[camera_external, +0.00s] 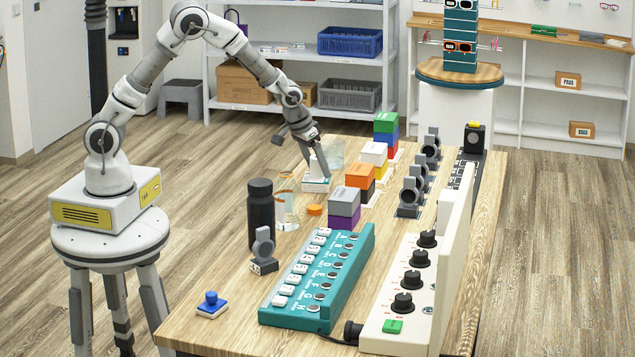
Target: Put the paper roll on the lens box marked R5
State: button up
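My gripper (320,175) points down at the far left part of the table, over a small white block with a teal edge (315,187). A white piece (313,164) shows right beside the fingers; I cannot tell if it is the paper roll or if it is held. The finger gap is too small to make out. Stacked coloured boxes stand in a row right of the gripper: green on blue and red (386,123), white on yellow (374,152), orange on black (359,175), grey on purple (344,200). No R5 mark is readable on any of them.
A clear pane (336,152) stands just behind the gripper. A clear cup (286,205), an orange disc (314,210) and a black bottle (260,215) are nearer.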

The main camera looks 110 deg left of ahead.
jog(key=shift+r, duration=0.25)
jog(key=p+v, duration=0.2)
jog(key=v, duration=0.9)
jog(key=shift+d+r+p, duration=0.15)
jog(key=shift+r+p, duration=0.15)
jog(key=shift+r, duration=0.05)
jog(key=shift+s, duration=0.1)
jog(key=s+d+r+m+t+h, duration=0.1)
jog(key=s+d+r+m, duration=0.15)
jog(key=d+r, duration=0.45)
jog(key=s+d+r+m+t+h, duration=0.15)
jog(key=s+d+r, duration=0.25)
jog(key=d, duration=0.7)
jog(key=s+d+r+m, duration=0.1)
jog(key=s+d+m, duration=0.5)
jog(key=s+d, duration=0.5)
jog(key=s+h, duration=0.1)
jog(key=s, duration=0.2)
jog(key=shift+r, duration=0.25)
